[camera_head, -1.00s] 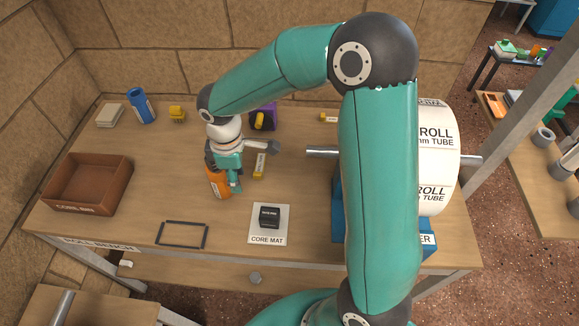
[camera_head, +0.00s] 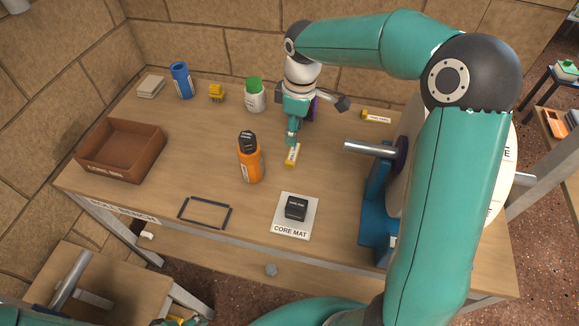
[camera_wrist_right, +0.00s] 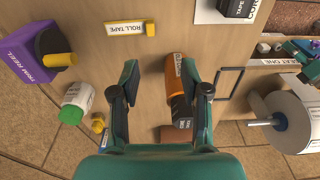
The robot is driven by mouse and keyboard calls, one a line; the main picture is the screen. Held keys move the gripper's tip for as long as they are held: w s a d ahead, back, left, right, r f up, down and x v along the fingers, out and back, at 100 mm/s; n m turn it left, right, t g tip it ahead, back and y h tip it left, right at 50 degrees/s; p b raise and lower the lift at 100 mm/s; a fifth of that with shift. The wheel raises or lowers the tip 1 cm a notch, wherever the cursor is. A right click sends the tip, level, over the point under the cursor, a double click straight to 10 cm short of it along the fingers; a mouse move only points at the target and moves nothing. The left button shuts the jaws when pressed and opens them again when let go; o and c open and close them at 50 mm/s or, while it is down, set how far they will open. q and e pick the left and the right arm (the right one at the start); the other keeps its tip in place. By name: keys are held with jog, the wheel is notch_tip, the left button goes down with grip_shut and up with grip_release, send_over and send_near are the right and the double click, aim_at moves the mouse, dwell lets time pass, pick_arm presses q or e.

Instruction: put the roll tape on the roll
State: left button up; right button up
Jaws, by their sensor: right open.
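The roll tape (camera_head: 292,155) is a small yellow piece with a white label, lying on the bench. In the right wrist view the roll tape (camera_wrist_right: 130,28) lies near the top, ahead of the fingers and apart from them. My right gripper (camera_head: 292,138) is open and empty above the bench by the tape; its fingers (camera_wrist_right: 167,85) are spread in the wrist view. The big white roll (camera_head: 510,150) sits on a blue stand (camera_head: 373,215) at the right, with its shaft end (camera_head: 370,147) sticking out. My right arm hides much of the roll.
An orange bottle (camera_head: 249,165) stands close to the gripper. A core mat (camera_head: 294,225) holds a black block. A brown bin (camera_head: 120,150) is at left. A green-capped jar (camera_head: 254,97), a blue container (camera_head: 181,82) and another yellow labelled piece (camera_head: 376,117) stand further back.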

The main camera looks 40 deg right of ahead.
jog(key=w+d+b, duration=0.1)
jog(key=d, duration=0.1)
send_over(290, 162)
jog(key=f, duration=0.9)
jog(key=shift+d+f, duration=0.3)
jog(key=shift+d, duration=0.1)
jog(key=f, duration=0.1)
jog(key=f+p, duration=0.1)
jog(key=f, duration=0.2)
jog(key=shift+s+a+f, duration=0.1)
jog(key=shift+a+f, duration=0.05)
jog(key=shift+a, duration=0.2)
jog(key=shift+f+p, duration=0.3)
jog(key=shift+f, duration=0.25)
grip_shut()
pick_arm(q)
jog(key=shift+f, duration=0.3)
pick_arm(e)
jog(key=shift+r, duration=0.2)
